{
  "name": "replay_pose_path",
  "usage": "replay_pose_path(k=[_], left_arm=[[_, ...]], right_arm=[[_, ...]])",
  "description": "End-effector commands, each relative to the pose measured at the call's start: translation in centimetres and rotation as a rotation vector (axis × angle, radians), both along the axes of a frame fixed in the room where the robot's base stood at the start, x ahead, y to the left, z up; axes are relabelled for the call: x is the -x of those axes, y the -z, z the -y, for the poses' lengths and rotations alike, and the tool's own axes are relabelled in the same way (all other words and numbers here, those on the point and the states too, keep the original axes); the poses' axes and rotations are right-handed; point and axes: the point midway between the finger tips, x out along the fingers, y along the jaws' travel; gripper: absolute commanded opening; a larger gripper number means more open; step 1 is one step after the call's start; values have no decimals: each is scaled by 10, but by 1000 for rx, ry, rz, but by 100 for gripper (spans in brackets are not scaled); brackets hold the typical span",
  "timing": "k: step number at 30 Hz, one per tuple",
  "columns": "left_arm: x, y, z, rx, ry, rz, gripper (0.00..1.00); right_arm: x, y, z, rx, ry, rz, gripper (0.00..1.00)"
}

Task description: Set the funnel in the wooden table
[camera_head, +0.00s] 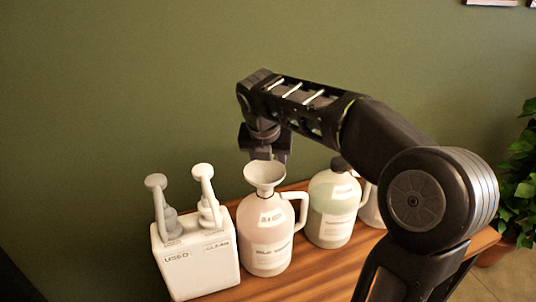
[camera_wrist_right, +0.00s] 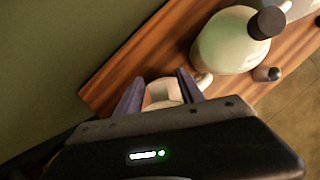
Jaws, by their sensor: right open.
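A pale grey funnel (camera_head: 265,175) sits upright in the mouth of the pink jug (camera_head: 265,225) on the wooden table (camera_head: 312,262). My right gripper (camera_head: 265,156) points down just above the funnel. In the right wrist view the fingers of my right gripper (camera_wrist_right: 160,80) are spread, with the pale funnel (camera_wrist_right: 163,92) partly visible between and beyond them. I cannot tell whether they touch it. My left gripper is in neither view.
A white box (camera_head: 195,260) with two pumps stands left of the pink jug. A green jug (camera_head: 332,208) with a dark cap stands to its right. Another pale container (camera_head: 371,208) is partly hidden by my arm. Bare table shows in front of the jugs. A plant (camera_head: 518,180) stands far right.

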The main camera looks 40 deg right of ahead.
Motion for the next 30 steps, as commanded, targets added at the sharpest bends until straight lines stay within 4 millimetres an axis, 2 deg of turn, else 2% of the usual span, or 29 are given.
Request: replay_pose_path(k=[11,27,30], left_arm=[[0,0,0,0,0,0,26],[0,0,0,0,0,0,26],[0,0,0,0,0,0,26]], right_arm=[[-2,6,1,0,0,1,45],[-1,7,1,-2,-1,-2,0],[-1,7,1,-3,-1,-3,0]])
